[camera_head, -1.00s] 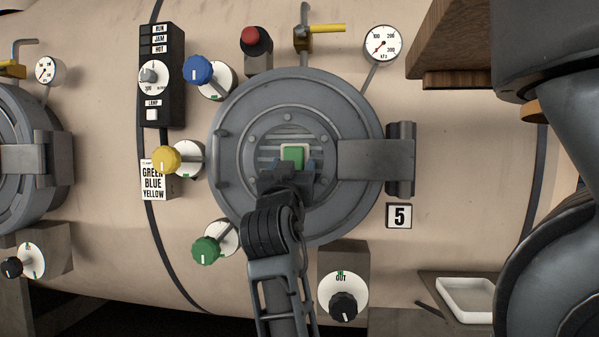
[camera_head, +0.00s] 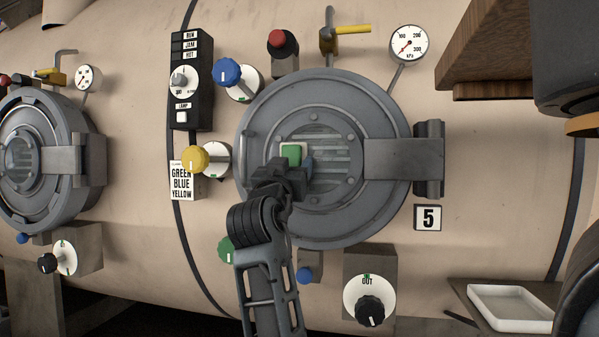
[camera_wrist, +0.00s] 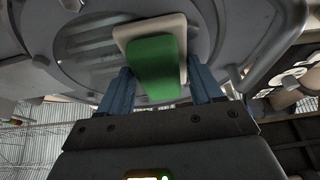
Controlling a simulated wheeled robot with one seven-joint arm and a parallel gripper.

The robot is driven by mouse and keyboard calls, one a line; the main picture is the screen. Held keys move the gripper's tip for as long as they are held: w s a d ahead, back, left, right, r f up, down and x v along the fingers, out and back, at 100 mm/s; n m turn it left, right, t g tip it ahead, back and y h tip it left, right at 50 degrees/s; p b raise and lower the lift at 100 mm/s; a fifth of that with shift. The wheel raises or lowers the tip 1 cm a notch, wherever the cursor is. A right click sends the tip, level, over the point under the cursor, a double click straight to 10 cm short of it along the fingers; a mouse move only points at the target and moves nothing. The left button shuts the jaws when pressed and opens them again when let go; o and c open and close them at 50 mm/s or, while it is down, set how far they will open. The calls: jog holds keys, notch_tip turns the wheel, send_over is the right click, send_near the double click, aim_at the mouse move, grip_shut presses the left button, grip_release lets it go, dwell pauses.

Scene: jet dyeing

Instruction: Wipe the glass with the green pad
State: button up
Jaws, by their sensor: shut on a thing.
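The green pad (camera_head: 292,152) has a pale backing and is held at the left part of the round glass (camera_head: 335,160) in the grey porthole door. In the wrist view the green pad (camera_wrist: 156,68) sits between the blue fingers of my gripper (camera_wrist: 158,92), its pale side toward the glass (camera_wrist: 90,42). My gripper (camera_head: 294,166) is shut on the pad in the head view. The pad looks to be at the glass, but I cannot tell if it touches. My gripper and the pad hide the glass's left edge.
Blue (camera_head: 229,71), yellow (camera_head: 195,159) and green (camera_head: 225,249) knobs stick out left of the door. A hinge block (camera_head: 429,160) is at its right. A black OUT knob (camera_head: 370,310) is below. A white tray (camera_head: 510,306) stands lower right.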

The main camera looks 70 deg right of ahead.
jog(key=shift+w+d, duration=0.1)
jog(key=shift+w, duration=0.35)
jog(key=a, duration=0.6)
jog(key=shift+s+b, duration=0.25)
jog(key=shift+b, duration=0.15)
jog(key=shift+a, duration=0.15)
jog(key=a, duration=0.2)
jog(key=shift+s+a+b, duration=0.15)
jog(key=shift+a+b, duration=0.15)
jog(key=shift+a, duration=0.05)
jog(key=shift+d, duration=0.15)
